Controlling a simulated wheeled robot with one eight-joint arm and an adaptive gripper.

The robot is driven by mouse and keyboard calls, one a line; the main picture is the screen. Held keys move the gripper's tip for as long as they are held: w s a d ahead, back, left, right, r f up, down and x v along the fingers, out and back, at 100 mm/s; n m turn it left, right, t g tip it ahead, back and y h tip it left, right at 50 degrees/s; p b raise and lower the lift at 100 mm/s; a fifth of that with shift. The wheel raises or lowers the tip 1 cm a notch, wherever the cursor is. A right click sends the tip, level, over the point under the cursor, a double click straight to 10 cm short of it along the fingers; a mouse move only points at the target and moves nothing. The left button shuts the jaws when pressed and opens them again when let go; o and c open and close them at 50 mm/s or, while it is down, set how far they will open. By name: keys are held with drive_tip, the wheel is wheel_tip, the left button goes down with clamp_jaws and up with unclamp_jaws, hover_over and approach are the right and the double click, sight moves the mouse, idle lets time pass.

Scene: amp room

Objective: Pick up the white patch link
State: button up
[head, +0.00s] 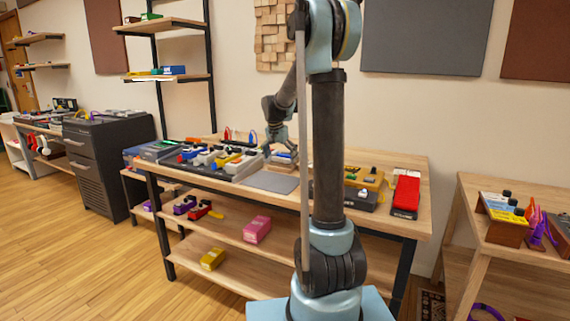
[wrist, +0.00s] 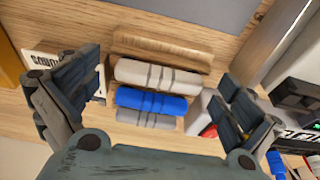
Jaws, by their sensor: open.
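The white patch link (wrist: 157,75), a pale rounded bar with dark grey bands, lies across a wooden holder (wrist: 163,50) in the wrist view. A blue link (wrist: 150,103) and a grey link (wrist: 146,119) lie parallel below it in that picture. My gripper (wrist: 158,82) is open, with one finger left and one right of these links. Nothing is held between the fingers. In the head view my gripper (head: 281,146) hangs low over the back of the workbench, above the holder area. The links are too small there to tell apart clearly.
The wooden workbench (head: 408,226) carries several pedals left of my gripper and a grey mat (head: 270,181) in front. A yellow pedal (head: 365,178) and a red-and-white pedal (head: 406,192) stand to the right. A white lettered item (wrist: 42,62) lies near the left finger.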

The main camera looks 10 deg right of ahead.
drive_tip(key=c, duration=1.3)
